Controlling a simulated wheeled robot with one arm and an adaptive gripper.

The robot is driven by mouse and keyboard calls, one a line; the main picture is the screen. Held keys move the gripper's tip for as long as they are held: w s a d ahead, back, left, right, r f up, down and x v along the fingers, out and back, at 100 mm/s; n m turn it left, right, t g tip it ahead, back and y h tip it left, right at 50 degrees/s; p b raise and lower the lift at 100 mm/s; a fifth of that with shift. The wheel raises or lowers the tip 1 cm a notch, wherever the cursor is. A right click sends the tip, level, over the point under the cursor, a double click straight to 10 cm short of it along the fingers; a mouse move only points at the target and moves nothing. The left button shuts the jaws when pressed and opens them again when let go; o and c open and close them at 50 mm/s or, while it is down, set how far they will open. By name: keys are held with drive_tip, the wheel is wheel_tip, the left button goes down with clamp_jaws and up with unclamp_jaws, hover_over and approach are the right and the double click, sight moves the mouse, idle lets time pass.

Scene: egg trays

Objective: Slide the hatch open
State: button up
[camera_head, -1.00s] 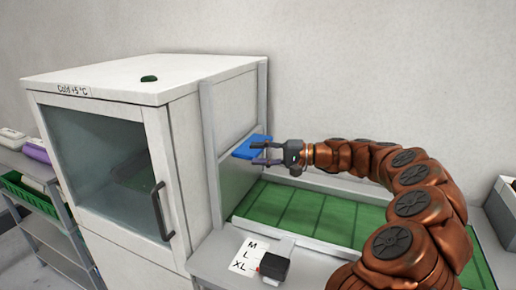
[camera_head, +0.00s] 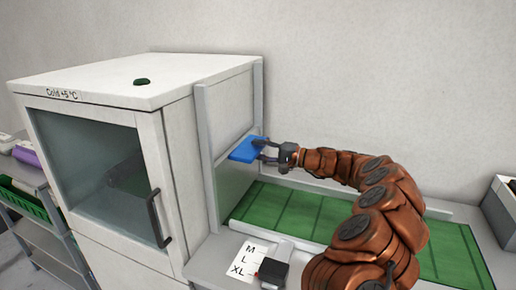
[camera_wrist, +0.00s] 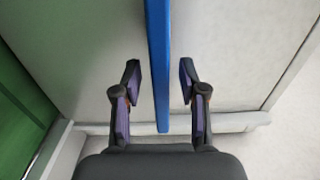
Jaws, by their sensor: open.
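The hatch (camera_head: 234,181) is a grey panel between upright rails on the right side of the white cold cabinet (camera_head: 100,85), and it is down. A blue flat handle (camera_head: 245,149) sticks out from it. My gripper (camera_head: 262,150) is at the handle's outer edge. In the wrist view the blue handle (camera_wrist: 158,60) runs between the two open fingers (camera_wrist: 160,84), with a gap on each side.
A green sectioned belt (camera_head: 310,212) runs below my arm, right of the hatch. A card marked M, L, XL (camera_head: 247,258) and a small black box (camera_head: 272,272) lie in front. A shelf with a green crate (camera_head: 28,200) stands at left.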

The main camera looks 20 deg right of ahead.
drive_tip(key=shift+w+a, duration=0.2)
clamp_jaws()
idle(0.3)
idle(0.3)
